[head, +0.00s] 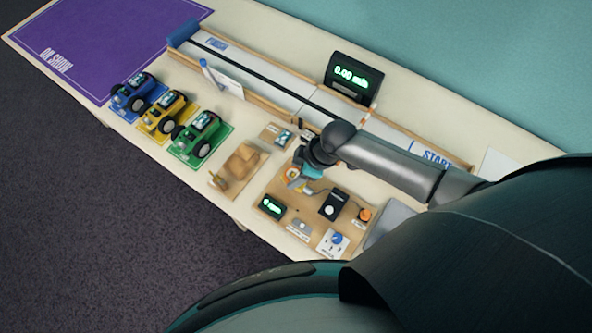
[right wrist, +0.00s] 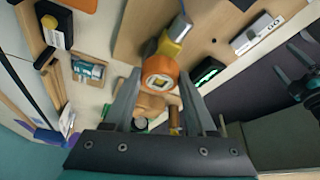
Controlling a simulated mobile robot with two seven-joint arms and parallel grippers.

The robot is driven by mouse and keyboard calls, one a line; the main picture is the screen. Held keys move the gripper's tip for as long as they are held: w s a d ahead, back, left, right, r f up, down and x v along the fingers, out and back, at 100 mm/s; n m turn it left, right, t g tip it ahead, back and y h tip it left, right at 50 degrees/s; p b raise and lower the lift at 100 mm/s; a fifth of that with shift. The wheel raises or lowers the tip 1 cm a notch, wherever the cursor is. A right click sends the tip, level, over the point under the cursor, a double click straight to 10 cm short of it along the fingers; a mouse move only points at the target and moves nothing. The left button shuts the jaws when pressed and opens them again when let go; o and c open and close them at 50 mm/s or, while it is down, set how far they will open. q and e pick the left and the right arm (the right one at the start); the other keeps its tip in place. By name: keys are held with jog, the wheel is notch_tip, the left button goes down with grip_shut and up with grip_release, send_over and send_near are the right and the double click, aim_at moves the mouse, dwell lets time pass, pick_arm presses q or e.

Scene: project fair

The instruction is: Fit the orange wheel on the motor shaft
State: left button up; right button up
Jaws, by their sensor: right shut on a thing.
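The orange wheel (right wrist: 160,72) sits between the fingertips of my right gripper (right wrist: 160,82) in the right wrist view, and the gripper is shut on it. The yellow and grey motor (right wrist: 176,34) lies directly beyond the wheel, lined up with it. The shaft is hidden, so I cannot tell whether the wheel is around it. In the head view my right gripper (head: 306,171) is over the left part of the wooden board (head: 288,225), by the wheel (head: 292,174). My left gripper (right wrist: 298,68) shows at the right of the right wrist view, empty, its fingers apart.
The board also carries a small green display (head: 272,206), a black box (head: 334,204), a blue knob (head: 337,239) and an orange round part (head: 365,215). A wooden car body (head: 240,168) stands left of it. The track (head: 290,92) runs behind.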

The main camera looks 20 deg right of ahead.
dwell(0.4)
jog(key=o, duration=1.4)
jog(key=shift+o, duration=0.2)
jog(key=shift+o, duration=0.4)
notch_tip(320, 180, up, 8)
jog(key=p, duration=0.8)
jog(key=shift+f, duration=0.15)
